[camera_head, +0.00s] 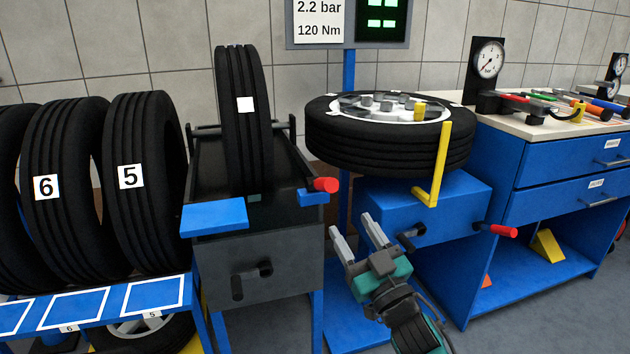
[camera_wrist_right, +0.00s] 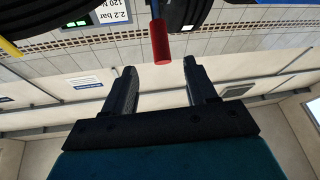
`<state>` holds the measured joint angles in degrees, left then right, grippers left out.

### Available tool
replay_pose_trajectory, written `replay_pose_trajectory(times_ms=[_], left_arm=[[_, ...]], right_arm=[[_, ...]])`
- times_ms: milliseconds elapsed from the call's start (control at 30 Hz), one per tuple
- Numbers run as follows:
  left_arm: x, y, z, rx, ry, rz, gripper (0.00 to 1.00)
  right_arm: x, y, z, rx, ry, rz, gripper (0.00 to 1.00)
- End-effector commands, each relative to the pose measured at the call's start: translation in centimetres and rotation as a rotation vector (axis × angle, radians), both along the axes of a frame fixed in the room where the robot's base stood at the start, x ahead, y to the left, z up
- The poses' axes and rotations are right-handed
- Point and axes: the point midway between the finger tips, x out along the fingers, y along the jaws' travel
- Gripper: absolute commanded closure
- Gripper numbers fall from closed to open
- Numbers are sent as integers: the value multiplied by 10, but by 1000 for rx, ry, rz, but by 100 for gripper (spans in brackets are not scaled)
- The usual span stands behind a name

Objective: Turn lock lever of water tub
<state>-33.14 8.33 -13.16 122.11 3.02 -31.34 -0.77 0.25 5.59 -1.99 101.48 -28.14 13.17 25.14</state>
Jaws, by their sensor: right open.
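The water tub (camera_head: 285,265) is a dark grey box on blue legs with a black tyre (camera_head: 243,130) standing upright in it. A lever with a red grip (camera_head: 326,185) sticks out at its upper right edge, beside a blue block. My right gripper (camera_head: 353,224) is open and empty, below and slightly right of the red grip, with its fingers pointing up toward it. In the right wrist view the red grip (camera_wrist_right: 160,40) lies ahead, in line with the gap between the open fingers (camera_wrist_right: 160,75), apart from both. My left gripper is not in view.
A black crank (camera_head: 250,278) sits on the tub's front. To the right, a blue stand (camera_head: 425,210) carries a flat-lying wheel (camera_head: 390,140), a yellow arm (camera_head: 440,165) and another red handle (camera_head: 500,231). Numbered tyres (camera_head: 65,190) stand at left. A blue workbench (camera_head: 560,165) is at right.

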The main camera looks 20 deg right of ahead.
Motion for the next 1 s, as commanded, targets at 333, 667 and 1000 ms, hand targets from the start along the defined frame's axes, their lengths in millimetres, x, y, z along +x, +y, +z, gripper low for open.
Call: replay_pose_trajectory(times_ms=[333, 667, 1000], left_arm=[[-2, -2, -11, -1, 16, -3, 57], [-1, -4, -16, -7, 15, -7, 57], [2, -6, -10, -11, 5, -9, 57]], right_arm=[[51, 10, 20, -2, -1, -1, 43], [98, 19, 40, 0, 1, 0, 43], [113, 22, 46, 0, 4, -1, 43]])
